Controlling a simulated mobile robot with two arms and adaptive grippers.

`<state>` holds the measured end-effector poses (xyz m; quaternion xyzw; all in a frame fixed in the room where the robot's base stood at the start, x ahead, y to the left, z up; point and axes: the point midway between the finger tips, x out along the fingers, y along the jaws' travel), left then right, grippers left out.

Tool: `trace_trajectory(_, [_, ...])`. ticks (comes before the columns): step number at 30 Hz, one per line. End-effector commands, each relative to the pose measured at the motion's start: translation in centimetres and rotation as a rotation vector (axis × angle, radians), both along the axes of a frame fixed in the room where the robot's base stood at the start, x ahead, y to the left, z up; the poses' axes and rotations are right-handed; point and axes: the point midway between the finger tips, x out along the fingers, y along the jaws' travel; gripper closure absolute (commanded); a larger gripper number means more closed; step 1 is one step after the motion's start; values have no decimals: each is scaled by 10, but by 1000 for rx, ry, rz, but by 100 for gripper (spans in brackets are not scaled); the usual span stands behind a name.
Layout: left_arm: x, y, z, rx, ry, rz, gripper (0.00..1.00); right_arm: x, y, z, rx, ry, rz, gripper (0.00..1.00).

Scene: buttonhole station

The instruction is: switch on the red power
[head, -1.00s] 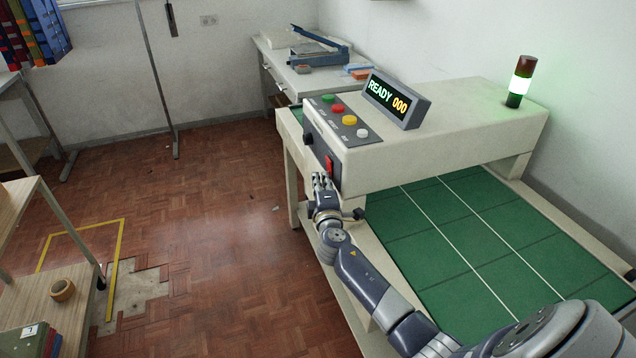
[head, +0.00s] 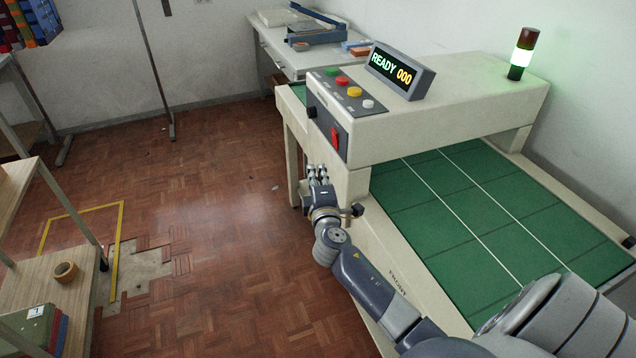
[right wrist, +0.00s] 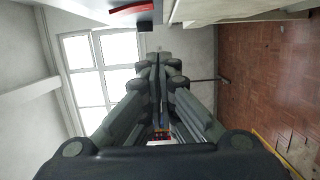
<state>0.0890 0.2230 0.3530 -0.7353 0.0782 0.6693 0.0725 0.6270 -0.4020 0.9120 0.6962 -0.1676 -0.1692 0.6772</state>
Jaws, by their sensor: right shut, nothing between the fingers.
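The red power switch (head: 335,138) is on the dark end panel of the cream machine (head: 440,125), below the row of coloured buttons. The machine's display (head: 399,70) is lit and reads "READY 000". My right gripper (head: 317,172) is shut and empty, below and a little left of the switch, apart from it. In the right wrist view the shut fingers (right wrist: 155,62) point up the picture, and the red switch (right wrist: 130,7) shows at the top edge. My left gripper is not in view.
A signal lamp (head: 523,54) glows green-white on the machine. A black knob (head: 311,112) sits left of the switch. The green bed (head: 480,225) lies under the machine's arm. A wooden shelf (head: 45,290) stands at left. The parquet floor between is mostly free.

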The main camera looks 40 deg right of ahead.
Motion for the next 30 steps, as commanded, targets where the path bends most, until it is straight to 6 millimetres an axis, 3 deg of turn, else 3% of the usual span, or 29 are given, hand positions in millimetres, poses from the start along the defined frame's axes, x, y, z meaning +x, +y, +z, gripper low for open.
trace_trajectory(3, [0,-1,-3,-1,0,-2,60,-15,7,-2,0,1,0,100])
trace_trajectory(9, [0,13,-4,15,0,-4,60,-27,13,-1,0,1,-1,100])
trace_trajectory(26, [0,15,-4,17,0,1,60,-28,14,-1,-1,0,-1,100])
trace_trajectory(30, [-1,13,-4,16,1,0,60,-28,16,-19,26,28,7,100])
